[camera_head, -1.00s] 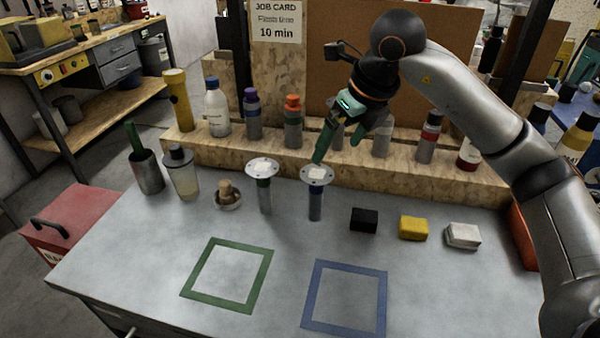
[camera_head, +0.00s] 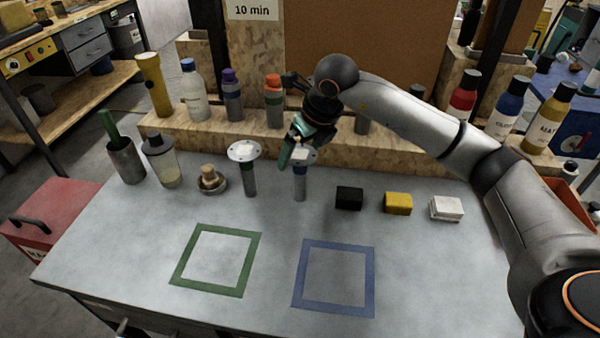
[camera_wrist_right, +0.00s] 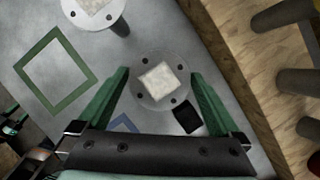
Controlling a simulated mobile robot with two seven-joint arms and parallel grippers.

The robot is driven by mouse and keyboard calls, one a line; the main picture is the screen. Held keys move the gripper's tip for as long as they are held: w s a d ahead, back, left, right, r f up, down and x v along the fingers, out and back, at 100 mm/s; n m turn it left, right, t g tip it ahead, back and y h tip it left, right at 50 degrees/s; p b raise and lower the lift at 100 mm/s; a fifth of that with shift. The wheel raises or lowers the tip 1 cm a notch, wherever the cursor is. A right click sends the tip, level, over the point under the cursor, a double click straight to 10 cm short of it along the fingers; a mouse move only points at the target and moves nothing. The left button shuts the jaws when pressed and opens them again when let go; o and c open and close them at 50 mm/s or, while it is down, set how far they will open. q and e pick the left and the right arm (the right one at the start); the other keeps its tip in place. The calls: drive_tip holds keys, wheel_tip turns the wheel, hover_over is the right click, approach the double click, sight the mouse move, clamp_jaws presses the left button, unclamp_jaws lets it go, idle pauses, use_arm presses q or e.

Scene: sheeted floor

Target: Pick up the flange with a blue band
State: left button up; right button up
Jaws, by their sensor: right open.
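The flange with a blue band (camera_head: 300,187) stands upright on the grey table, stem down and round disc on top. In the right wrist view its disc (camera_wrist_right: 146,99), with a pale square label and bolt holes, lies between the green fingers. My right gripper (camera_head: 303,148) is open at the disc, partly covering it in the head view; it also shows in the right wrist view (camera_wrist_right: 160,75). I cannot tell whether the fingers touch the disc. A similar flange with a green band (camera_head: 249,180) stands to the left.
Black (camera_head: 349,198), yellow (camera_head: 398,203) and white (camera_head: 446,208) blocks lie to the right. A wooden ledge (camera_head: 400,155) with several bottles runs behind. A green square outline (camera_head: 240,289) and a blue one (camera_head: 333,308) mark clear table in front.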

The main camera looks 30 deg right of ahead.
drive_tip(key=shift+w+f, duration=0.2)
drive_tip(key=shift+f, duration=0.35)
drive_tip(key=shift+r, duration=0.1)
clamp_jaws()
idle(0.4)
